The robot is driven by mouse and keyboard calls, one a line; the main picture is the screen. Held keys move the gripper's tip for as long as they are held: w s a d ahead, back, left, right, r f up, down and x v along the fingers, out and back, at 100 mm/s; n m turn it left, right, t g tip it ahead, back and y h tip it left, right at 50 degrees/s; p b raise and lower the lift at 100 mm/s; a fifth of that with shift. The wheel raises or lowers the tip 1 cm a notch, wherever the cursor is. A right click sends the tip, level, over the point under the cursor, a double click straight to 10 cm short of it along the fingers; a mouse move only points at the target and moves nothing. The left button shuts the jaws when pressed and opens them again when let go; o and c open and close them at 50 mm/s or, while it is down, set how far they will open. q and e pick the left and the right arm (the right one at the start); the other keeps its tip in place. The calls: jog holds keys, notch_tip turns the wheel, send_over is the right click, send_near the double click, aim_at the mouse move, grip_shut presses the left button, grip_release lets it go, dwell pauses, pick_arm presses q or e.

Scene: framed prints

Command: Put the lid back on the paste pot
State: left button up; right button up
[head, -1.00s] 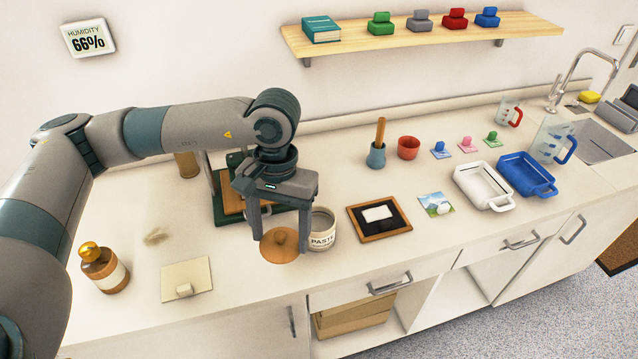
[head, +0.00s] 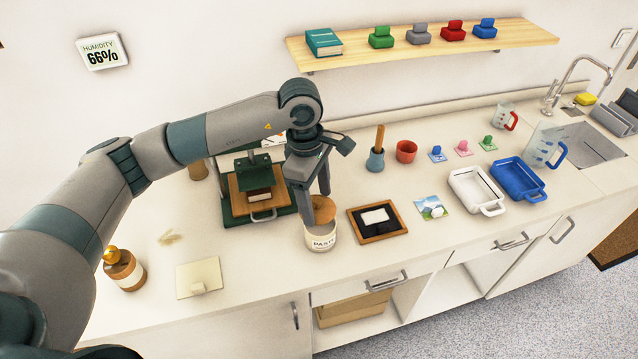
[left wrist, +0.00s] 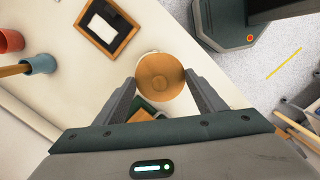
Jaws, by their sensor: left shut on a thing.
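The white paste pot (head: 321,238) stands upright near the counter's front, left of the black framed print. Its inside partly shows. The round orange-brown lid (head: 325,207) is in my left gripper (head: 317,208), which is shut on it just above the pot's mouth. The lid looks tilted in the head view, and I cannot tell whether it touches the rim. In the left wrist view the lid (left wrist: 160,77) sits between the fingertips and covers most of the pot, with a pale edge showing beside it. My right gripper is in neither view.
A green press (head: 255,190) stands behind and left of the pot. The framed dark board (head: 378,232) lies close on its right. A brown bottle (head: 123,270) and a cream card (head: 198,278) are at the left. Counter between card and pot is clear.

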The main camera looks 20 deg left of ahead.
aim_at(319, 206)
pick_arm(q)
jog(key=w+n, duration=0.1)
jog(key=n, duration=0.1)
jog(key=shift+w+d+r+n+p, duration=0.1)
jog(key=shift+n+p, duration=0.25)
jog(key=shift+n, duration=0.05)
jog(key=shift+w, duration=0.1)
jog(key=shift+f, duration=0.2)
jog(key=shift+f+b, duration=0.5)
jog(key=shift+f, duration=1.45)
jog(key=shift+f+b, duration=1.1)
jog(key=shift+b, duration=0.1)
jog(key=shift+b, duration=0.4)
